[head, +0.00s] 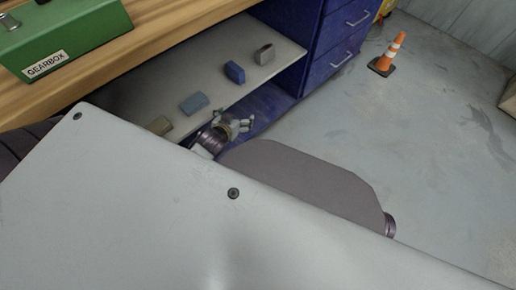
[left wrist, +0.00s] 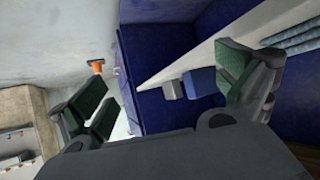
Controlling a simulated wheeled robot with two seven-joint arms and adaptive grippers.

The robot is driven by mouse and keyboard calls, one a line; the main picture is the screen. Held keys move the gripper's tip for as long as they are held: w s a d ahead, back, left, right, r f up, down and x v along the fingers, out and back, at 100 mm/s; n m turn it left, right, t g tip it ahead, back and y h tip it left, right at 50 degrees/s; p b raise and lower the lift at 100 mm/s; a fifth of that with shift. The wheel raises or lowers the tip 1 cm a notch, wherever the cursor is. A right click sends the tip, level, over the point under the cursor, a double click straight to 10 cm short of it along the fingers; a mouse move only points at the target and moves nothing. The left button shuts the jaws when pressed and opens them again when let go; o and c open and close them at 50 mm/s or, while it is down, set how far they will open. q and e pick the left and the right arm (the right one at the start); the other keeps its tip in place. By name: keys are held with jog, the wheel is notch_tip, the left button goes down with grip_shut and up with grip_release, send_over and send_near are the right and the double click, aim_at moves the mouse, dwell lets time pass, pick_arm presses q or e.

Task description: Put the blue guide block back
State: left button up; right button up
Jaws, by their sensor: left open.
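Two bluish blocks lie on the pale shelf (head: 150,92) under the wooden bench: a dark blue block (head: 235,72) and a lighter, dusty blue block (head: 194,103). I cannot tell by name which is the guide block. My left gripper (head: 247,121) is open and empty, just off the shelf's front edge, nearest the lighter block and apart from it. In the left wrist view, the dark blue block (left wrist: 201,82) shows beyond the open fingers (left wrist: 163,80). A ridged grey-blue piece (left wrist: 295,36) shows at the upper right. My right gripper is not in view.
Blue drawers (head: 335,50) stand right of the shelf. A green gearbox case (head: 65,40) sits on the bench (head: 160,28). An orange cone (head: 392,50) stands on open floor.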

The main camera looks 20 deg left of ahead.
pick_arm(q)
jog(key=s+d+f+m+g+h, duration=0.2)
jog(key=s+d+g, duration=0.1)
jog(key=s+d, duration=0.3)
jog(key=s+d+f+m+g+h, duration=0.2)
jog(key=s+d, duration=0.4)
jog(key=d, duration=0.3)
jog(key=shift+s+d+f+g+h, duration=0.15)
jog(key=shift+s+f+g+h, duration=0.2)
jog(key=shift+g+h, duration=0.2)
jog(key=shift+f+p, duration=0.15)
jog(key=shift+p, duration=0.6)
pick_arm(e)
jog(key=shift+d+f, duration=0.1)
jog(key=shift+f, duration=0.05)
